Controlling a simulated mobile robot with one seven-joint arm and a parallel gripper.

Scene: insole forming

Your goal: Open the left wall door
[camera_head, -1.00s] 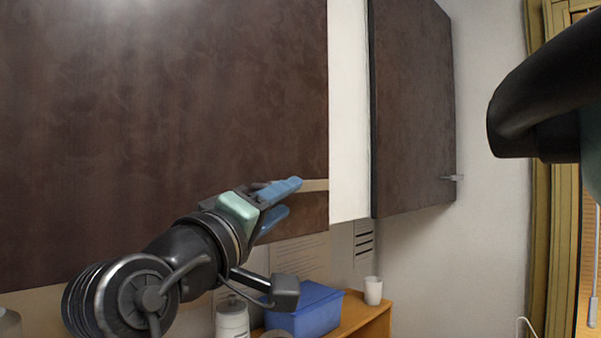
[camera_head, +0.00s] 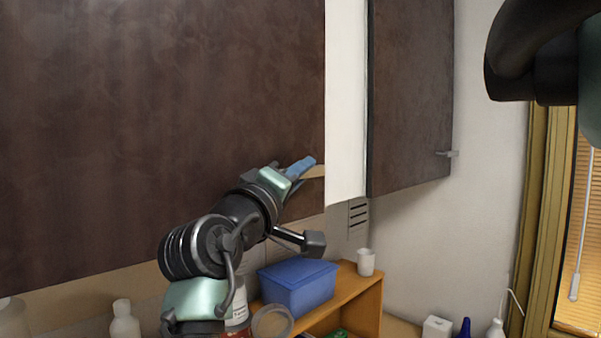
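The left wall door (camera_head: 160,110) is a large dark brown panel filling the left of the view. A pale tan handle (camera_head: 314,172) shows near its lower right edge. My gripper (camera_head: 302,166), with blue fingers, is at this handle, and one finger overlaps it in the view. The other finger is mostly hidden, so I cannot tell whether the gripper is open or shut on the handle. A white vertical strip (camera_head: 345,100) shows between this door and the right brown door (camera_head: 410,95), which has a small grey handle (camera_head: 446,154).
Below is a wooden shelf unit (camera_head: 368,307) with a blue box (camera_head: 298,287) and a white cup (camera_head: 365,262). White bottles (camera_head: 124,322) and a clear jar (camera_head: 272,322) stand lower down. A window with blinds (camera_head: 580,240) is at the right.

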